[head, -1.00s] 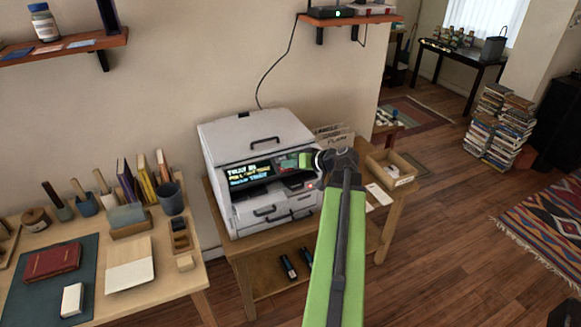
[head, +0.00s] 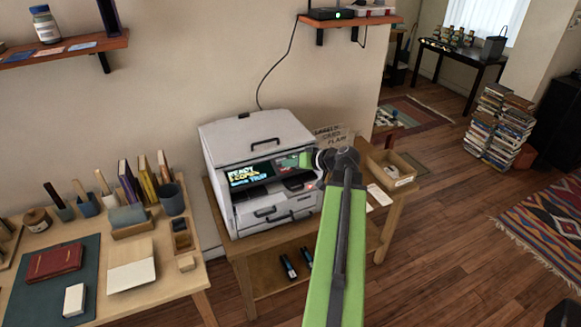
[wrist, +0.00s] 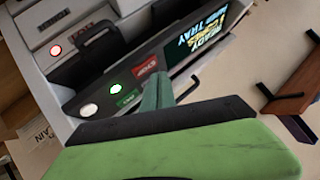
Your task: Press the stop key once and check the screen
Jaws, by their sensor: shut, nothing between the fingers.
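A grey-white copier (head: 225,150) stands on a wooden table, its lit screen (head: 250,174) facing me. The red stop key (wrist: 146,68) is on the panel, beside a green key (wrist: 126,100). My gripper (wrist: 158,78) is shut and empty, its tip right by the red key's edge; I cannot tell whether they touch. In the head view my gripper (head: 307,159) is over the panel's right end.
A lit green lamp (wrist: 115,88) and a pale round button (wrist: 90,110) are near the keys. A red lamp (wrist: 57,50) glows on the copier's front. A desk (head: 185,285) is at left.

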